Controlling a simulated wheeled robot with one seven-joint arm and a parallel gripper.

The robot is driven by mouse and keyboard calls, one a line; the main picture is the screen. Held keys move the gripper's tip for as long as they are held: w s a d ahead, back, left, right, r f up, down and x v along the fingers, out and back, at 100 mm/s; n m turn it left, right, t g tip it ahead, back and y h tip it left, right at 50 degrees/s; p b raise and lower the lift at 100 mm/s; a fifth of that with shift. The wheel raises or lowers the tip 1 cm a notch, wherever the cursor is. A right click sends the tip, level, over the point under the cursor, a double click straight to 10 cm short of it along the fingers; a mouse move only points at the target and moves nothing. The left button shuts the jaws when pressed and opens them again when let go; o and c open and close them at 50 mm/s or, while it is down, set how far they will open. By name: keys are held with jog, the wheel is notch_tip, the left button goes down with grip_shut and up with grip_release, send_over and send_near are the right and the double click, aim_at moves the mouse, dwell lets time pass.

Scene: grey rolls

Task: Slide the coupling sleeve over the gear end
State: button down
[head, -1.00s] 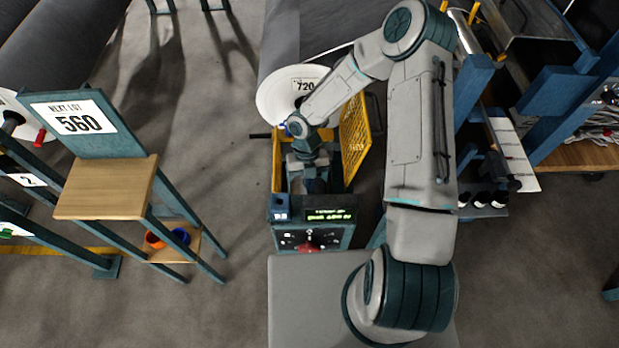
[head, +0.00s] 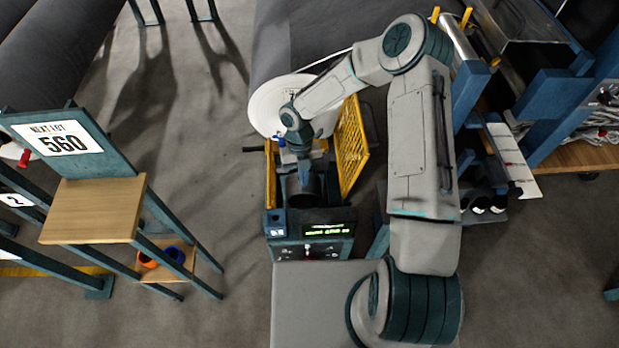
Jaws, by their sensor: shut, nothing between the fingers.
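A dark grey cylinder (head: 303,188) sits in the yellow-guarded machine bay, behind the control panel. It looks like the coupling sleeve, but I cannot tell for certain. The gear end is not clearly visible, so I cannot tell whether the cylinder is around it. My gripper (head: 301,165) points down just behind and above the cylinder. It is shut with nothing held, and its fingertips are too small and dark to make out. I cannot tell whether it touches the cylinder.
The yellow mesh guard (head: 351,145) stands open to the right of the bay. A control panel (head: 311,238) with a lit display is in front. A large white disc (head: 275,103) is behind. A wooden-topped stand (head: 95,208) is at left, with open floor between.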

jog(key=shift+w+a+r, duration=0.1)
jog(key=p+v, duration=0.5)
jog(key=v, duration=0.4)
jog(key=shift+r+p, duration=0.35)
jog(key=shift+r, duration=0.1)
jog(key=shift+f, duration=0.1)
